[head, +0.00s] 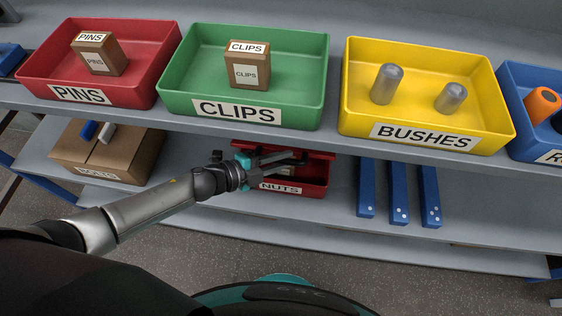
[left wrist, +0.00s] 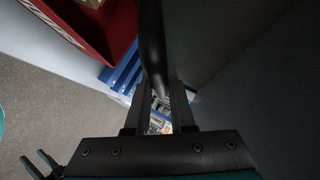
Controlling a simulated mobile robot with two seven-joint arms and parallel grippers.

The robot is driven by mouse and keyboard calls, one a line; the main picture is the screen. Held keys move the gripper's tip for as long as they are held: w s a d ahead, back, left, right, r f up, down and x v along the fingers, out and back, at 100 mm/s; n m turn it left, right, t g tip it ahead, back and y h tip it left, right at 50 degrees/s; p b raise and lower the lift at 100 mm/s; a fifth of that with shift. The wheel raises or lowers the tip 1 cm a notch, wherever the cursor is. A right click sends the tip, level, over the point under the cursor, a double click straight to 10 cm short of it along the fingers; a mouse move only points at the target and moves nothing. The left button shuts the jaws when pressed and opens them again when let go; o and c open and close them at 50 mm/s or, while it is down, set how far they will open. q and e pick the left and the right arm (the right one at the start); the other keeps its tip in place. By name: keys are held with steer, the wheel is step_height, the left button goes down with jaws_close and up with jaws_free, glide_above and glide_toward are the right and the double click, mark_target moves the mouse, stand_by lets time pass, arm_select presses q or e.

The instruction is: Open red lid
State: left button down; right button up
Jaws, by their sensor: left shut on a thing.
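The red NUTS bin (head: 318,189) stands on the lower shelf, under the green CLIPS bin. Its red lid (head: 322,154) shows as a strip at the bin's back, partly hidden by my gripper and the upper shelf. My left gripper (head: 292,158) reaches in from the left, in front of the lid. In the left wrist view its fingers (left wrist: 160,105) are shut on a dark bar (left wrist: 153,45), which looks like the lid's handle. The bin's red wall (left wrist: 105,35) and a brown box (left wrist: 93,3) inside it show there, so the bin is at least partly open. My right gripper is not in view.
The upper shelf holds the red PINS bin (head: 140,70), green CLIPS bin (head: 300,75), yellow BUSHES bin (head: 425,75) and a blue bin (head: 515,85). Below, a cardboard box (head: 115,158) stands left and blue bars (head: 398,190) lie right of the NUTS bin.

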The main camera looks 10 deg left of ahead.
arm_select(q)
steer(key=shift+w+r+p, duration=0.3)
steer(key=shift+w+r, duration=0.1)
steer(key=shift+r, duration=0.1)
steer(key=c, duration=0.8)
jaws_free()
steer(key=shift+o, duration=0.2)
steer(key=shift+s, duration=0.1)
steer(key=p+v, duration=0.2)
steer(key=v, duration=1.3)
steer(key=shift+a+r, duration=0.1)
steer(key=shift+c, duration=0.3)
